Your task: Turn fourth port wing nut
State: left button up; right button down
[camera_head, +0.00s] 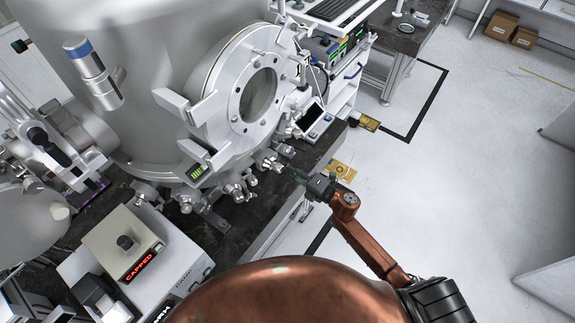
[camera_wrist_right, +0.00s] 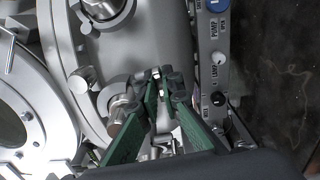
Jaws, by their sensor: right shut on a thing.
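A row of small metal ports with clamps and wing nuts (camera_head: 240,188) runs along the lower front of the large steel vacuum chamber (camera_head: 160,45). My right gripper (camera_head: 280,168) reaches in from the right to the right end of this row. In the right wrist view, the green fingers of my right gripper (camera_wrist_right: 163,82) are close together around a small metal wing nut (camera_wrist_right: 160,94), mostly hidden between them. I cannot count which port it belongs to. My left gripper is not in view.
A round flanged door with a window (camera_head: 258,95) is on the chamber's front. A tablet-like display (camera_head: 312,117) stands right of the ports. A box with a red "CAPPED" display (camera_head: 135,262) is at lower left. A knobbed control panel (camera_wrist_right: 214,75) lies close right of the fingers.

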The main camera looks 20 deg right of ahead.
jog(key=shift+w+r+m, duration=0.1)
jog(key=shift+r+m, duration=0.05)
jog(key=shift+m, duration=0.15)
dwell(0.4)
jog(key=c, duration=2.2)
grip_release()
jog(key=shift+w+a, duration=0.1)
jog(key=shift+o, duration=0.5)
jog(key=shift+f, duration=0.2)
jog(key=v, duration=1.2)
